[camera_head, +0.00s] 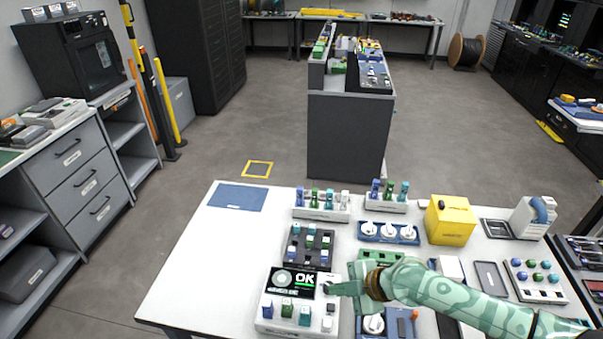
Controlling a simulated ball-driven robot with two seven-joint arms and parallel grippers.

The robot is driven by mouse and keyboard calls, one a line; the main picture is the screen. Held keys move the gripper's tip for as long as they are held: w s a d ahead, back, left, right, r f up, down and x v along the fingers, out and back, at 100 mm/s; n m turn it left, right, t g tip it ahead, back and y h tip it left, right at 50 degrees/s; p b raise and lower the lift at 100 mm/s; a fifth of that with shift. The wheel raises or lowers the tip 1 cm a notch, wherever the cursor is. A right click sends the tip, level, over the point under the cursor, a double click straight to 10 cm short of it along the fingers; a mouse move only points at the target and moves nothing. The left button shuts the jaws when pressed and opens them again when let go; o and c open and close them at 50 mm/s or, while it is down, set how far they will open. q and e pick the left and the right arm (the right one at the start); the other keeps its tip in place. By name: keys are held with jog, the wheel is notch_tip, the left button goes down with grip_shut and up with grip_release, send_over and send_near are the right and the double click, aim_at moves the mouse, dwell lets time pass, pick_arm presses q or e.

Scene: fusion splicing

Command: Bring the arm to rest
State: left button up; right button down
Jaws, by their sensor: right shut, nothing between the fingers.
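My right arm comes in from the lower right, patterned in green. My right gripper (334,289) is shut and empty, just right of the splicer (268,311) with its dark screen reading "OK". I cannot tell whether the fingertips touch the splicer. The splicer stands on the white table (189,279) near its front edge. My left gripper is not in view.
Behind the splicer is a dark tray (291,256) with small coloured parts. White racks (321,214), a blue holder (389,239) and a yellow box (450,221) stand farther back. A blue mat (237,197) lies at the back left. The table's left side is clear.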

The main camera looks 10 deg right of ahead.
jog(key=s+a+r+m, duration=0.2)
jog(key=s+a, duration=0.4)
jog(key=s, duration=0.2)
jog(key=s+d+r+m+t+h, duration=0.1)
jog(key=s+d+r+m+h, duration=0.2)
jog(key=d, duration=0.4)
jog(key=s+d+r+m+h, duration=0.1)
jog(key=s+d+m+h, duration=0.35)
jog(key=d, duration=0.25)
jog(key=s+d+r+m+t+h, duration=0.1)
jog(key=s+d+r+m+h, duration=0.15)
jog(key=d+h, duration=0.35)
jog(key=s+a+f+m+g+y+b, duration=0.15)
jog(key=s+f, duration=0.25)
jog(key=f, duration=1.2)
jog(key=s+a+f+g+y+b, duration=0.1)
jog(key=s+a+f+g+y, duration=0.15)
jog(key=f, duration=1.45)
jog(key=s+f+m+g+y+b, duration=0.1)
jog(key=s+f, duration=0.5)
jog(key=s, duration=0.3)
jog(key=s+d+f+m+g+y+b, duration=0.1)
jog(key=s+f+m, duration=0.1)
jog(key=s+f, duration=0.5)
jog(key=shift+s+f, duration=0.3)
jog(key=shift+s, duration=0.9)
